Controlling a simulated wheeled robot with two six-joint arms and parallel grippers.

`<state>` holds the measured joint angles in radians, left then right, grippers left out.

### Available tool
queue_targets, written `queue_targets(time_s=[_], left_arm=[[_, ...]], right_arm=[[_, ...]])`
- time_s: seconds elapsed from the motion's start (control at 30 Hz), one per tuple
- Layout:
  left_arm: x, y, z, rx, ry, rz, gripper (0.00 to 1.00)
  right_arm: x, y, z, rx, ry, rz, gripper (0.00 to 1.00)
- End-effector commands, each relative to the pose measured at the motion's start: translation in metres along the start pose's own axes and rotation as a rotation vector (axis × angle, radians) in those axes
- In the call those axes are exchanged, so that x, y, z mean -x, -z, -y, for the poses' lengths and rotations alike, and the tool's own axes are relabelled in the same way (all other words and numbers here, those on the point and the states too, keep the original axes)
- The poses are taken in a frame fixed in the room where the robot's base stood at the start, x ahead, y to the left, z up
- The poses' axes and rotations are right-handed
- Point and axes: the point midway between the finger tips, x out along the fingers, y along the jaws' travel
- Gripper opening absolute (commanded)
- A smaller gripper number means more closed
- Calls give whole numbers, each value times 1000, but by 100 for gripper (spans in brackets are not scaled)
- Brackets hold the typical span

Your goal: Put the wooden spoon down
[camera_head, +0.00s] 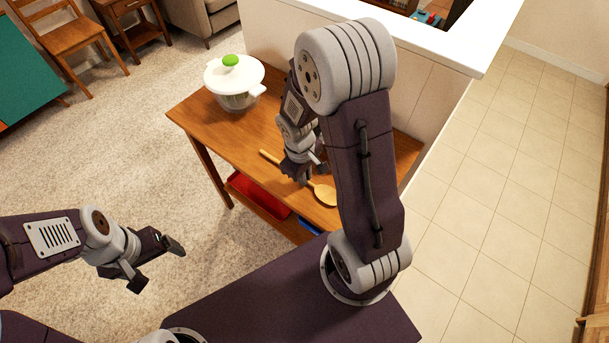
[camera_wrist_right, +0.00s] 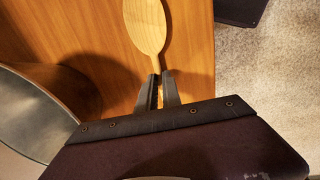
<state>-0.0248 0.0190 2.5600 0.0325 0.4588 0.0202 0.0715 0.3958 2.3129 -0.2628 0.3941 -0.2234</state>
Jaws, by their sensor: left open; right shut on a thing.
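The wooden spoon (camera_head: 325,194) is light-coloured, with its bowl toward the right and its handle reaching to the upper left over the wooden table (camera_head: 205,113). My right gripper (camera_head: 302,178) is shut on the spoon's handle. In the right wrist view the spoon (camera_wrist_right: 146,27) extends forward from between the fingers of my right gripper (camera_wrist_right: 158,88), over the wood surface. I cannot tell whether the spoon touches the tabletop. My left gripper (camera_head: 162,264) is open and empty, out over the carpet, away from the table.
A white lidded pot with a green knob (camera_head: 230,61) stands at the table's far left corner. A red tray (camera_head: 255,192) and a blue one (camera_head: 309,226) show below the tabletop. A white-topped half wall (camera_head: 455,50) borders the table's back. A grey round-rimmed thing (camera_wrist_right: 30,115) is at left in the wrist view.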

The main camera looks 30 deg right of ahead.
Motion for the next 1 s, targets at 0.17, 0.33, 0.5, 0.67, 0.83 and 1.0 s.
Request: queue_targets(time_s=[0.17,0.33,0.5,0.67,0.83,1.0], left_arm=[[-2,0,0,0,0,0,86],[-2,0,0,0,0,0,86],[-2,0,0,0,0,0,86],[7,1,0,0,0,0,86],[23,2,0,0,0,0,86],[32,3,-1,0,0,0,86]], right_arm=[[-3,0,0,0,0,0,28],[-3,0,0,0,0,0,31],[-2,0,0,0,0,0,31],[16,1,-1,1,-3,-3,31],[62,2,-1,0,-3,-7,31],[100,1,-1,0,-2,-5,31]])
